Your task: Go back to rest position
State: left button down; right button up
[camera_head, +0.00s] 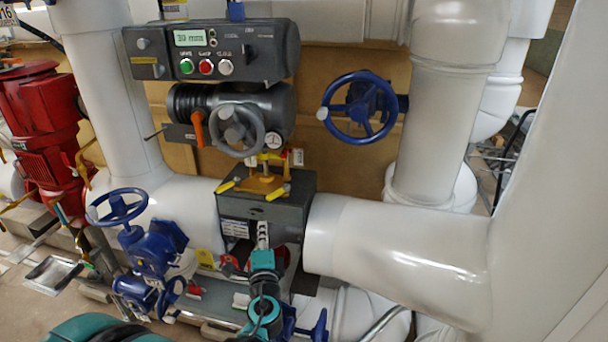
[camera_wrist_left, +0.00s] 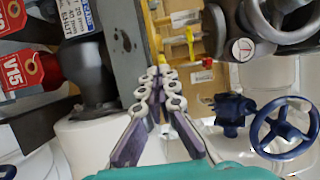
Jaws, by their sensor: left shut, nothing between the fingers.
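My left gripper (camera_head: 263,230) is in the lower middle of the head view, in front of the dark grey valve block (camera_head: 290,213). Its fingers are together with nothing between them. In the left wrist view the left gripper's fingertips (camera_wrist_left: 158,72) point toward the brass fitting with yellow handles, close to the block's edge. I cannot tell whether they touch it. The brass fitting (camera_head: 262,182) sits on top of the block in the head view. My right gripper is not in view.
White pipes (camera_head: 400,245) run on both sides of the block. Blue handwheels stand at right (camera_head: 361,107) and lower left (camera_head: 118,206). A dark control box (camera_head: 210,52) with a display and buttons hangs above an actuator (camera_head: 235,120). A red pump (camera_head: 45,130) is at far left.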

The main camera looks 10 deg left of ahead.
pick_arm(q)
jog(key=s+a+f+n+g, duration=0.3)
jog(key=s+a+n+g, duration=0.15)
jog(key=s+n, duration=0.45)
jog(key=s+d+f+n+g+h, duration=0.2)
jog(key=s+d+h, duration=0.1)
jog(key=s+d, duration=0.2)
jog(key=s+d+f+n+g+h, duration=0.2)
jog(key=s+d, duration=0.3)
jog(key=s, duration=0.3)
jog(key=shift+s+d+f+n+g+h, duration=0.15)
jog(key=shift+s+f+n+g+h, duration=0.25)
jog(key=shift+f+n+g, duration=0.25)
